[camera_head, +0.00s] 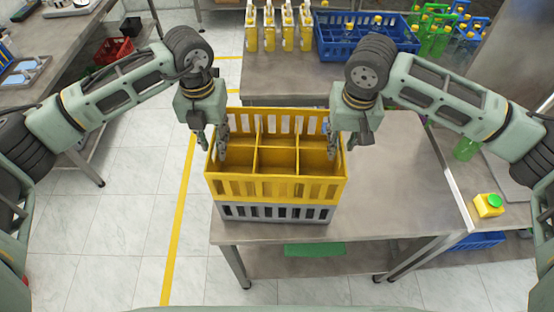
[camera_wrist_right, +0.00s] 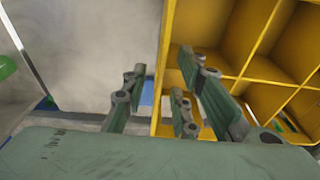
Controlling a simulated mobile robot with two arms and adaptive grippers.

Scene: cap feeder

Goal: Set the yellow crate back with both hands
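The yellow crate (camera_head: 280,188) has several empty compartments and sits on top of a grey crate (camera_head: 275,212) at the left of the steel table. My left gripper (camera_head: 211,140) is at the crate's left wall, one finger outside and one inside, and looks open. My right gripper is at the right wall, its fingers mostly hidden in the head view. In the right wrist view my right gripper (camera_wrist_right: 165,88) is open, with its fingers apart on either side of the yellow crate's wall (camera_wrist_right: 162,60). Contact with the wall cannot be made out.
The steel table (camera_head: 395,190) is bare right of the crates. Behind are yellow bottles (camera_head: 287,30) and a blue crate (camera_head: 345,45). A yellow box with a green button (camera_head: 488,205) stands at right. A yellow floor line (camera_head: 180,215) runs left of the table.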

